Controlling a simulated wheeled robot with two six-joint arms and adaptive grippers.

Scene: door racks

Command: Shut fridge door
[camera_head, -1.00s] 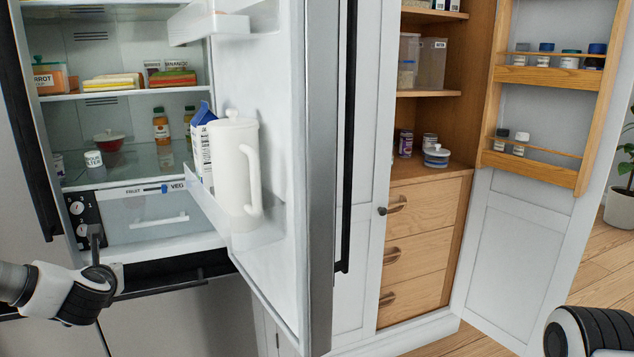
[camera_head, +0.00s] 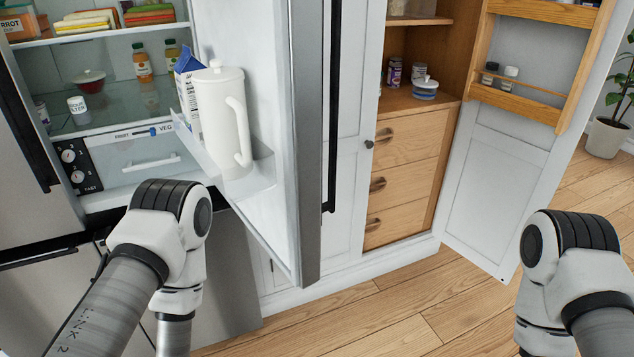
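The fridge door (camera_head: 308,150) stands wide open, swung out toward me, with its grey edge and long black handle (camera_head: 333,110) facing right. Its inner shelf (camera_head: 262,172) holds a white pitcher (camera_head: 215,115) and a blue and white carton (camera_head: 187,90). The open fridge interior (camera_head: 115,110) is at the left. My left arm comes in at the lower left, in front of the fridge's lower part, and bends downward. My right arm is at the lower right, apart from the doors. Both grippers are below the picture and out of view.
An open pantry cabinet with wooden drawers (camera_head: 405,185) stands right of the fridge. Its white door (camera_head: 500,185) with wooden racks (camera_head: 515,100) is swung open on the right. A potted plant (camera_head: 607,135) stands behind it. The wooden floor (camera_head: 400,315) in front is clear.

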